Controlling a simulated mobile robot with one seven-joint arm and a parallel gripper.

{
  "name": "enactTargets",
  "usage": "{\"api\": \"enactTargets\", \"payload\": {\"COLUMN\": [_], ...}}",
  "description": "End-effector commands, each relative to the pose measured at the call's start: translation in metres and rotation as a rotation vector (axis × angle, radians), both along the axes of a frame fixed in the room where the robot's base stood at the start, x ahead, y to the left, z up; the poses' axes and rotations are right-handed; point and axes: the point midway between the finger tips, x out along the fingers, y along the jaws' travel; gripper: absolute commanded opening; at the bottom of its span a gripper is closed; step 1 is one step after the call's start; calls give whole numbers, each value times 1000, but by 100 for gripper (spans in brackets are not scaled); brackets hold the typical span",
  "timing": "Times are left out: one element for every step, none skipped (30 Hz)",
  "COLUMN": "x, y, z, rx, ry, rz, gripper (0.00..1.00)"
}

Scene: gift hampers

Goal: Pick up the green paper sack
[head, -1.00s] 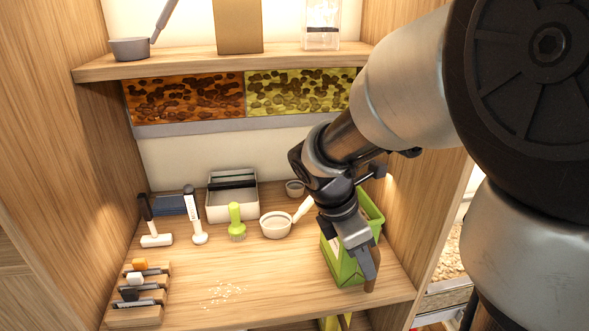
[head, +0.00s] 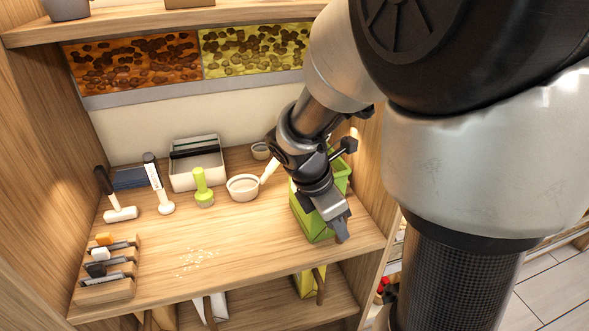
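A bright green open-topped sack (head: 309,223) stands at the right end of the wooden counter, partly hidden by my arm. My gripper (head: 341,232) points down over its front right side. I cannot tell whether the fingers touch the sack, or whether they are open or shut. A brown piece shows just by the fingertips. A second yellow-green item, perhaps a bag (head: 304,284), stands on the lower shelf with a brown strip in front of it.
On the counter are a white saucepan (head: 242,187), a green brush (head: 203,188), a pale tray (head: 196,170), a black-handled tool (head: 120,214) and a slotted wooden rack (head: 104,291). Pale crumbs (head: 196,259) lie mid-counter. A wooden side wall (head: 378,180) stands close right of the sack.

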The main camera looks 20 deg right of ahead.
Motion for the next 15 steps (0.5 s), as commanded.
{"api": "enactTargets", "payload": {"x": [0, 0, 0, 0, 0, 0, 0, 0, 0, 0, 0, 0, 0, 0, 0], "y": [0, 0, 0, 0, 0, 0, 0, 0, 0, 0, 0, 0, 0, 0, 0], "z": [0, 0, 0, 0, 0, 0, 0, 0, 0, 0, 0, 0, 0, 0, 0], "rx": [0, 0, 0, 0, 0, 0, 0, 0, 0, 0, 0, 0, 0, 0, 0], "ry": [0, 0, 0, 0, 0, 0, 0, 0, 0, 0, 0, 0, 0, 0, 0], "rz": [0, 0, 0, 0, 0, 0, 0, 0, 0, 0, 0, 0, 0, 0, 0], "gripper": [5, 0, 0, 0, 0, 0, 0, 0, 0, 0, 0, 0, 0, 0, 0]}}
